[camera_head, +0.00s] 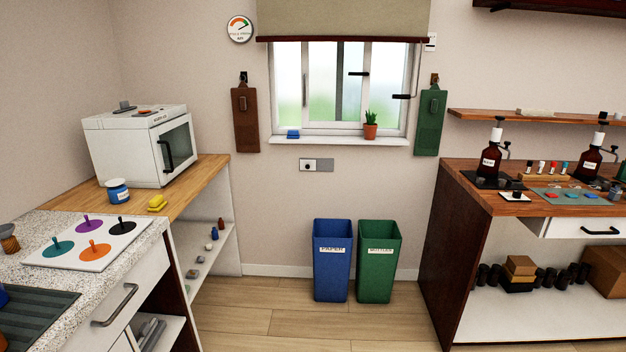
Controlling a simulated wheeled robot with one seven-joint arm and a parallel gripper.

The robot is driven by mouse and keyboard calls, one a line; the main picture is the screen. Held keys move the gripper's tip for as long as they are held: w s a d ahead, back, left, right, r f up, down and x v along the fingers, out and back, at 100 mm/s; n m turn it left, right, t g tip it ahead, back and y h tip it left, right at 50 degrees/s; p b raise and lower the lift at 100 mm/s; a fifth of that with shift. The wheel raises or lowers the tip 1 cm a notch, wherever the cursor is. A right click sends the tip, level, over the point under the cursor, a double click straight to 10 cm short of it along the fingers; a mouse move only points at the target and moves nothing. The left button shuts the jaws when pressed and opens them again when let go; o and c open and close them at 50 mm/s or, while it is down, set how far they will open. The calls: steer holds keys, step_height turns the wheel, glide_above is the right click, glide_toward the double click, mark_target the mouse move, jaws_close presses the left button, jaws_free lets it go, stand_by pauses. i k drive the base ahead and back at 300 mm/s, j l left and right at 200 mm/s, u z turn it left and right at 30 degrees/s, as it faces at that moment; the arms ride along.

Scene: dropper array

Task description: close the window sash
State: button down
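The window (339,86) is in the back wall at the upper middle of the head view, in a white frame. Its sash (384,85) has dark handles: one near the middle (359,74) and one sticking out at the right (403,97). A dark vertical gap or bar shows near the window's middle. I cannot tell exactly how far the sash stands open. An olive blind (343,18) covers the top of the window. My gripper is not in view.
A potted plant (370,125) and a blue item (293,134) stand on the sill (340,140). Blue (332,275) and green (378,275) bins stand below. Counters flank the room, with a microwave (142,145) left and a bottle bench (535,207) right. The middle floor (290,325) is clear.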

mark_target(306, 123)
steer(key=i+z, duration=0.15)
steer(key=i, duration=0.45)
steer(key=i+z, duration=0.15)
steer(key=i, duration=0.5)
steer(key=i+j+z, duration=0.15)
steer(key=i, duration=0.45)
